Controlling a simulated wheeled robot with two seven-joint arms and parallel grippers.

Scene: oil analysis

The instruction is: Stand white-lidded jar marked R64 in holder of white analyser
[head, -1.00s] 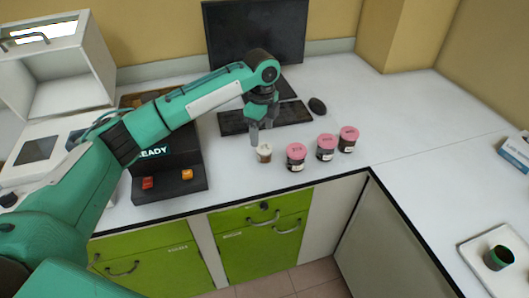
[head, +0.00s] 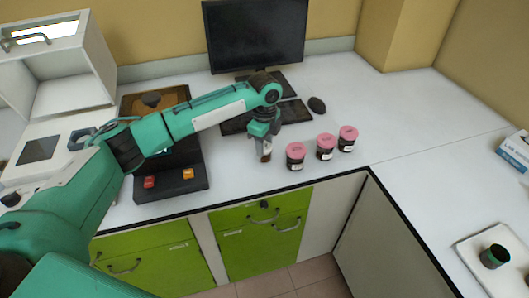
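The white-lidded jar (head: 266,157) stands near the bench's front edge, mostly hidden by my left gripper; its mark cannot be read. My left gripper (head: 264,151) points down with its fingers at the jar. I cannot tell whether they are shut on it. The white analyser (head: 18,170), with a grey screen (head: 39,150), stands at the left. A grey-blue part, possibly its holder (head: 80,138), shows beside my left arm and is partly covered. My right gripper is out of view.
Several pink-lidded jars, the nearest (head: 295,156), stand just right of my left gripper. A black device (head: 171,181) with red and orange buttons stands left. A keyboard (head: 293,110) and monitor (head: 256,36) are behind. A white tray (head: 468,247) holds a dark cup (head: 496,256) at right.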

